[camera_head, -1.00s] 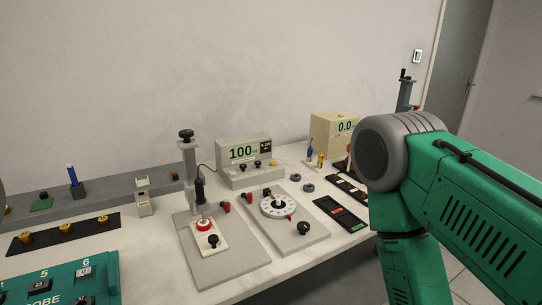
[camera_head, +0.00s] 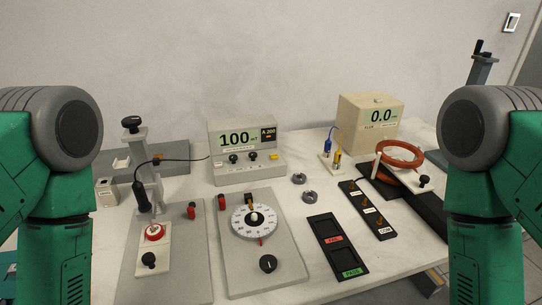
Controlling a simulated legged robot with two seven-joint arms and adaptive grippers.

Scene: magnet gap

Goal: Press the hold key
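A grey meter (camera_head: 230,172) stands at the back centre with its display reading 100 mT. Two black knobs (camera_head: 243,156) and a small yellow key (camera_head: 274,156) sit on its front, below the display. No lettering on the yellow key is readable, so I cannot tell for sure that it is the hold key. A beige meter (camera_head: 369,131), labelled FLUX and reading 0.0, stands further right. My two green arms show at the left and right edges. Both grippers are out of view.
A grey stand with a black probe (camera_head: 139,194) rises front left. A plate with a white dial (camera_head: 254,221) lies in the centre. A black tray with red and green labels (camera_head: 335,255) is right of it. A copper-coloured ring (camera_head: 402,153) stands at right.

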